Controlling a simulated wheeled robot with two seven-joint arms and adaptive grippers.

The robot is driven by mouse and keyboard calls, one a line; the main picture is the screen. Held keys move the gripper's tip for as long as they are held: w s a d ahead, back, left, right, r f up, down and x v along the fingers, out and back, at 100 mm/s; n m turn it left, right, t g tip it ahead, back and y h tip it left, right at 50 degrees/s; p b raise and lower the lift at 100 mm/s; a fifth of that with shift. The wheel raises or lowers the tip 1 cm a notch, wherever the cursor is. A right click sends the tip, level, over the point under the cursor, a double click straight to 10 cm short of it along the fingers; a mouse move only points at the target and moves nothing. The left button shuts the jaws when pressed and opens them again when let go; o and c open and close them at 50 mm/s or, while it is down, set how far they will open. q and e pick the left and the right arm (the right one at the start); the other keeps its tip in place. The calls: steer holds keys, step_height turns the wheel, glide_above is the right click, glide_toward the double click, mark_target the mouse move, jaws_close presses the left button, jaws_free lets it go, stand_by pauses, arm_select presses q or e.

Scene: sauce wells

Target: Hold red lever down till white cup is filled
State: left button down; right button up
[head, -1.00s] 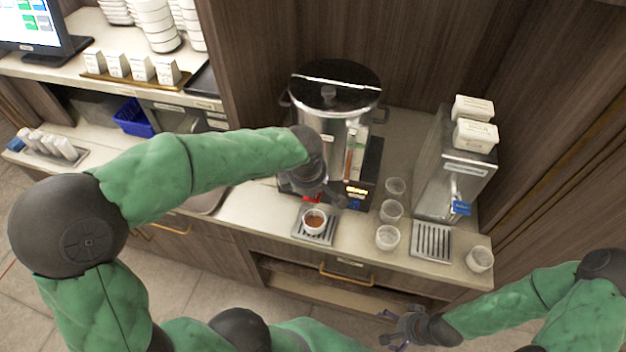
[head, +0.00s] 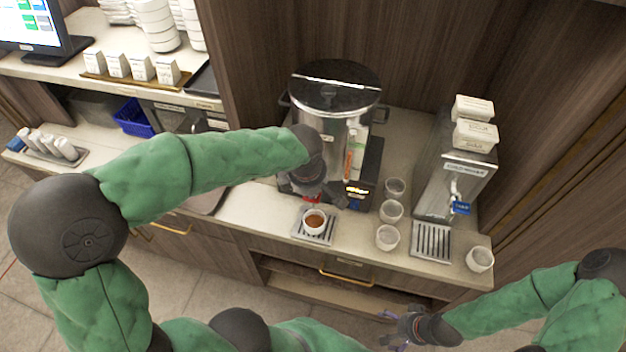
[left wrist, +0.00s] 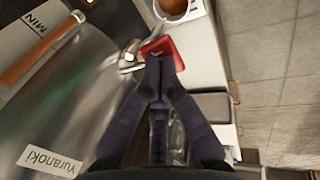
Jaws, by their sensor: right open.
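The white cup (head: 315,229) stands upright on a slatted drip tray (head: 299,232) in front of the steel urn (head: 320,120), with brown liquid inside. The red lever (head: 312,199) is mostly hidden by my left gripper (head: 326,197) in the head view. In the left wrist view the red lever (left wrist: 176,50) lies right at the tips of my left gripper (left wrist: 160,62), whose fingers are together and seem to touch it. Part of the cup (left wrist: 192,13) shows at the top there. My right gripper (head: 402,332) is open and empty, low in front of the counter.
A wooden divider borders the left counter, with white boxes (head: 142,68) and stacked bowls.

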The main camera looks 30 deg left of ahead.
arm_select(q)
steer(key=shift+r, duration=0.2)
stand_by(0.7)
steer(key=shift+r+p, duration=0.3)
steer(key=shift+r, duration=0.35)
arm_select(e)
steer(key=shift+r, duration=0.3)
